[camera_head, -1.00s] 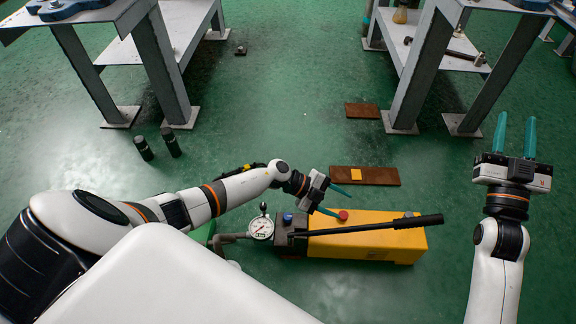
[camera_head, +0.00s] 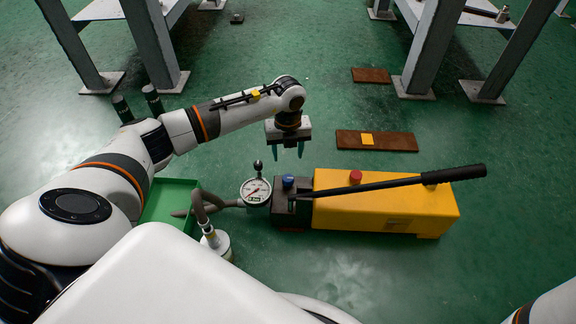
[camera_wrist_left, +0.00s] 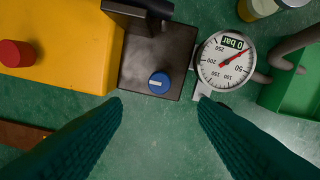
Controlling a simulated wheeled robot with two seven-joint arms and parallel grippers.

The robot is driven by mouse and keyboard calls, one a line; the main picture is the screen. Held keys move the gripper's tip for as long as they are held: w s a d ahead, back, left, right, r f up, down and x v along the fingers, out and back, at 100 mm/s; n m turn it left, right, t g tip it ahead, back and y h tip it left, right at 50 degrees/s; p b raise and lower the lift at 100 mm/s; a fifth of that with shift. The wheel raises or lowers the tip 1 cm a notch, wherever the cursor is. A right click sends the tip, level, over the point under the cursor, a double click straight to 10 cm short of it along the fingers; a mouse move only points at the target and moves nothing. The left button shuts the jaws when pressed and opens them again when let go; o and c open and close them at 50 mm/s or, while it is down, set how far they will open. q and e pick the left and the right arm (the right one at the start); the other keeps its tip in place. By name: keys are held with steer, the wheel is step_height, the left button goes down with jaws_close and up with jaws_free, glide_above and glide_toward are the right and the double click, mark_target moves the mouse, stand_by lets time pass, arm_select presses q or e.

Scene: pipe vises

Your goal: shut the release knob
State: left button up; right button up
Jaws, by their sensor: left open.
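The blue release knob (camera_head: 288,182) sits on the dark block (camera_head: 293,213) at the left end of the yellow hand pump (camera_head: 385,205). In the left wrist view the blue knob (camera_wrist_left: 159,82) shows a short white mark lying roughly across the picture. My left gripper (camera_head: 288,152) points down just beyond the block, its teal fingers apart and empty. In the wrist view the knob lies between and just past the fingertips (camera_wrist_left: 160,103), apart from both. My right gripper is out of view.
A pressure gauge (camera_head: 256,191) reading "0 bar" stands left of the block. A black lever (camera_head: 400,182) spans the pump, near a red cap (camera_head: 356,177). A hose joins a fitting by a green tray (camera_head: 172,198). Brown plates (camera_head: 376,140) lie behind; floor in front is clear.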

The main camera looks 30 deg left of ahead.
mark_target(288, 178)
arm_select(q)
step_height(288, 178, down, 11)
steer(key=b, duration=0.6)
steer(key=shift+r, duration=0.2)
